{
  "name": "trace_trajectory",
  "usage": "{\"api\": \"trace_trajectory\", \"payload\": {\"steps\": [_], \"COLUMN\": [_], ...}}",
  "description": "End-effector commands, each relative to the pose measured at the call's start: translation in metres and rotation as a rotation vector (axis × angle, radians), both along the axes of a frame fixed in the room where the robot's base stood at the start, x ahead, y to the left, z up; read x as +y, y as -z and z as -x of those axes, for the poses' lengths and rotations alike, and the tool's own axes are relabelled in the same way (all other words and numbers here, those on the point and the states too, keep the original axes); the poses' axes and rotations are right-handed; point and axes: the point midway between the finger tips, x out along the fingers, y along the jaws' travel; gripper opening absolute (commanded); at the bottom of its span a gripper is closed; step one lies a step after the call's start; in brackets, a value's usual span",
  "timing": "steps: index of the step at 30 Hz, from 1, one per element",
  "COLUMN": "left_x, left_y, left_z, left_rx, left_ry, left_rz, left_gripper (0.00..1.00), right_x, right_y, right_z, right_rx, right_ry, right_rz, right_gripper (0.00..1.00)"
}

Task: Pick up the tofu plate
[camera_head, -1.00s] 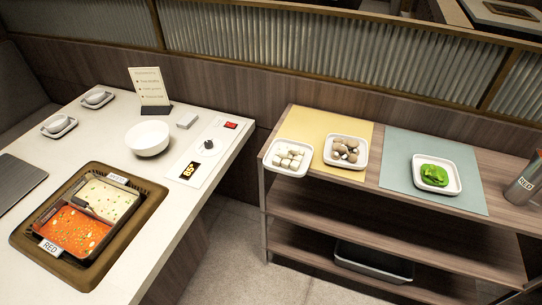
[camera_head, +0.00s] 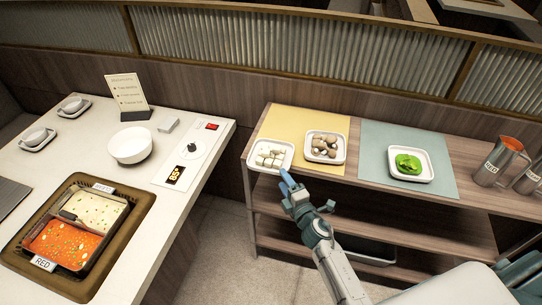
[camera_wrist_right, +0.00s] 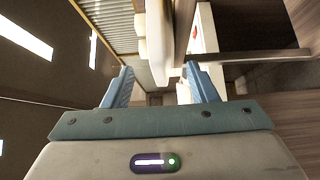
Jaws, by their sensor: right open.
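The tofu plate (camera_head: 251,163) is a white square dish with several white tofu cubes (camera_head: 270,155). It sits at the left end of the wooden shelf's top, on the yellow mat's front left corner, and appears to reach the shelf's front edge. My right gripper (camera_head: 286,178) is open, just in front of and slightly right of the plate in the head view. Whether it touches the plate is unclear. In the right wrist view its blue fingers (camera_wrist_right: 162,85) are spread, with a pale edge-on shape beyond them that I cannot identify surely. My left gripper is out of view.
A mushroom plate (camera_head: 311,157) stands close on the right, on the yellow mat (camera_head: 290,116). A plate of greens (camera_head: 426,177) lies on the blue mat (camera_head: 378,135). Metal pitchers (camera_head: 497,163) stand far right. The table with the hotpot (camera_head: 75,226) is left, across a floor gap.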

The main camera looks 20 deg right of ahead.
Motion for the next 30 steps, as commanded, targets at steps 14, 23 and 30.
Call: {"api": "trace_trajectory", "payload": {"steps": [14, 23, 30], "left_x": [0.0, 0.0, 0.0], "left_y": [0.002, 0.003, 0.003], "left_z": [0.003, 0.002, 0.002], "left_rx": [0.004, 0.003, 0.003], "left_ry": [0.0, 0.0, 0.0], "left_rz": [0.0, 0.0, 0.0], "left_gripper": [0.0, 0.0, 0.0], "right_x": [0.005, 0.006, 0.006], "right_y": [0.004, 0.005, 0.005], "right_z": [-0.055, -0.067, -0.066], "right_rx": [0.001, 0.002, 0.002], "right_ry": [0.001, 0.001, 0.001], "right_rz": [-0.004, -0.003, -0.004], "right_gripper": [0.53, 0.53, 0.19]}}
